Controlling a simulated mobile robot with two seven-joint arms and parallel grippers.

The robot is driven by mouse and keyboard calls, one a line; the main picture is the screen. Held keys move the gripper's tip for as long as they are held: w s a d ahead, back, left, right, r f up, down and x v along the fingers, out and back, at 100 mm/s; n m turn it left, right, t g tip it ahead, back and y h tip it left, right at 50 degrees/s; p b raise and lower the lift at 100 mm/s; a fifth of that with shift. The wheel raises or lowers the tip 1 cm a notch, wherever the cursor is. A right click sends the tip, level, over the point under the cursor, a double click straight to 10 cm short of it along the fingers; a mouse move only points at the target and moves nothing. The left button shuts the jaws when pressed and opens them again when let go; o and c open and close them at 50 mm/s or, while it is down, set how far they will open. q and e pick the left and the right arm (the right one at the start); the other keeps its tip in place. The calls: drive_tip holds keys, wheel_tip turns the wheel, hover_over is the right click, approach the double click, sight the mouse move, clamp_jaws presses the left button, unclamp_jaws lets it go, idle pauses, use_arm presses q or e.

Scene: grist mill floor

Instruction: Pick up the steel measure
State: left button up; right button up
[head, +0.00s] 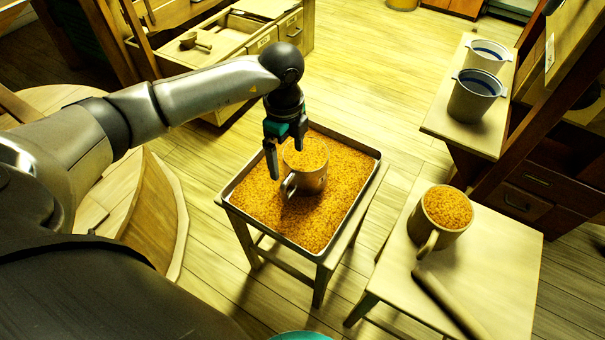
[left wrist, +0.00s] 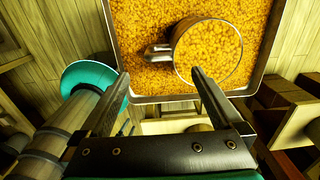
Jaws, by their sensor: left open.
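The steel measure (head: 311,183) is a grey metal cup with a side handle, filled with golden grain. It stands upright in a shallow tray of grain (head: 227,198). My left gripper (head: 286,162) is open and empty, pointing down over the tray beside the measure's handle side. In the left wrist view, the measure (left wrist: 208,52) lies ahead of the fingers, toward the right. Its handle shows in the gap just beyond the fingertips of the left gripper (left wrist: 160,74). I cannot tell whether a finger touches the measure. My right gripper is not in view.
The tray sits on a small wooden stand. A stool (head: 500,250) at right holds another grain-filled mug (head: 423,222) and a rod-like piece (head: 450,305). Two grey buckets (head: 470,103) stand on a bench behind. A drawer cabinet with a scoop (head: 193,42) is at back left.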

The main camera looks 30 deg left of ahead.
sight(289, 179)
use_arm(q)
wheel_tip(289, 179, down, 8)
drive_tip(key=b, duration=0.2)
drive_tip(key=shift+r+b, duration=0.15)
drive_tip(key=shift+b, duration=0.25)
drive_tip(key=shift+f+b, duration=0.9)
drive_tip(key=shift+f, duration=0.85)
drive_tip(key=shift+f+b, duration=0.7)
drive_tip(key=shift+f, duration=0.7)
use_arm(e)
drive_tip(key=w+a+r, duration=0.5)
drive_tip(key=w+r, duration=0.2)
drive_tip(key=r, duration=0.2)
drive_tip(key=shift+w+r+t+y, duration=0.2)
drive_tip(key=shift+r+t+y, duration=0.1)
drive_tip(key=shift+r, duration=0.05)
use_arm(q)
clamp_jaws()
drive_tip(key=shift+w+r, duration=0.1)
